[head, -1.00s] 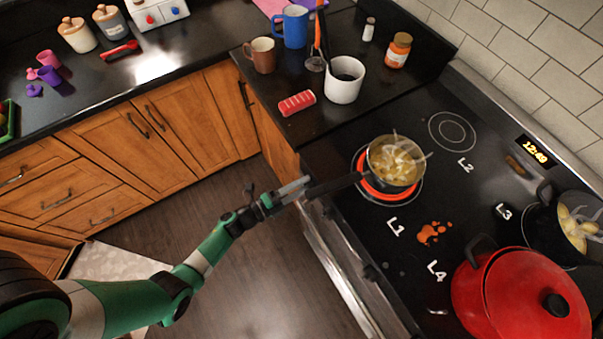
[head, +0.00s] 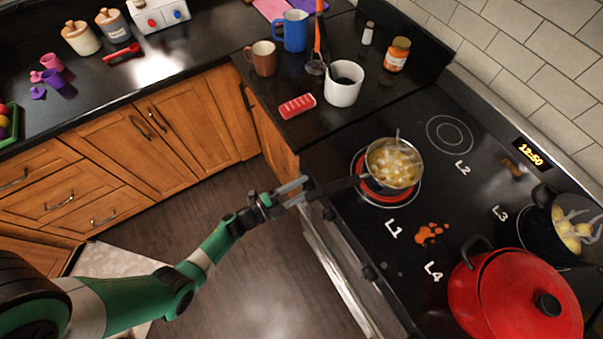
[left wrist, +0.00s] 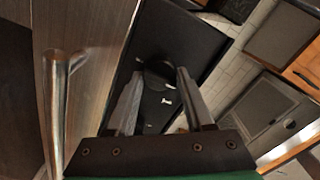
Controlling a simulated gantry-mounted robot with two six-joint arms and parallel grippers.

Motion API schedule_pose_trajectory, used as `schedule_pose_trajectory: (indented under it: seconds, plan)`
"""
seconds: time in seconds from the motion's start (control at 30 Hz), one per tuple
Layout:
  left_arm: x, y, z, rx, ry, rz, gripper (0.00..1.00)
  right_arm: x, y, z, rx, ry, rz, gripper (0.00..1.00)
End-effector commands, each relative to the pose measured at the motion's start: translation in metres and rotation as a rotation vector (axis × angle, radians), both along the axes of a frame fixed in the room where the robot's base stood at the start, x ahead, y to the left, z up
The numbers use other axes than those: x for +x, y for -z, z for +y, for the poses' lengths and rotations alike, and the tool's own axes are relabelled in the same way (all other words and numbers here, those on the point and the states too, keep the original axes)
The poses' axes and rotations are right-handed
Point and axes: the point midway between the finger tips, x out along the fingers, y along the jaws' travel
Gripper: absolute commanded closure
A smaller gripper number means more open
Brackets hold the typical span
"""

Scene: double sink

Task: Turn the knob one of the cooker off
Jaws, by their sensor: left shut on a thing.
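The black cooker (head: 400,215) has a row of dark knobs on its front edge. My left gripper (head: 303,188) is at the front edge near the L1 burner, with its fingers around a dark round knob (left wrist: 158,74) at the end of the row. In the left wrist view the knob sits between the two fingertips, and its turn angle cannot be read. The L1 burner ring (head: 360,192) glows red under a pan of yellow food (head: 394,163). Another knob (head: 329,213) is close beside my gripper. My right gripper is not in view.
A red pot (head: 490,295) and a second pan (head: 540,222) stand further right. An orange spill (head: 431,233) lies between L1 and L4. The floor (head: 240,285) in front is clear.

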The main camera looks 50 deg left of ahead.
Motion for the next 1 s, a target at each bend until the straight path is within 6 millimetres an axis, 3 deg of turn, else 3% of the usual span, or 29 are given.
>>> schedule_pose_trajectory:
  seconds: [0.13, 0.17, 0.3, 0.77, 0.87, 1.0]
  plan:
    - [0.000, -0.001, 0.000, 0.001, 0.001, -0.003, 1.00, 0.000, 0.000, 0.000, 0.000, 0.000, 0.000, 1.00]
    - [0.000, -0.001, 0.000, 0.001, 0.001, -0.003, 0.44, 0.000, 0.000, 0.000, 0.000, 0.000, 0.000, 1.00]
    - [0.000, -0.001, 0.000, 0.001, 0.001, -0.002, 0.19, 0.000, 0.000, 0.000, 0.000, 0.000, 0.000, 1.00]
    - [-0.002, 0.000, 0.001, 0.001, -0.001, 0.000, 0.17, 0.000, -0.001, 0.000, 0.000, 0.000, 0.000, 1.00]
    - [-0.010, -0.001, 0.003, 0.001, -0.004, 0.001, 0.17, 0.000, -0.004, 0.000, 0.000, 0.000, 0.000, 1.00]
    - [-0.038, -0.002, 0.008, 0.000, -0.008, 0.002, 0.17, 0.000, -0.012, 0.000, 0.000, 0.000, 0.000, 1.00]
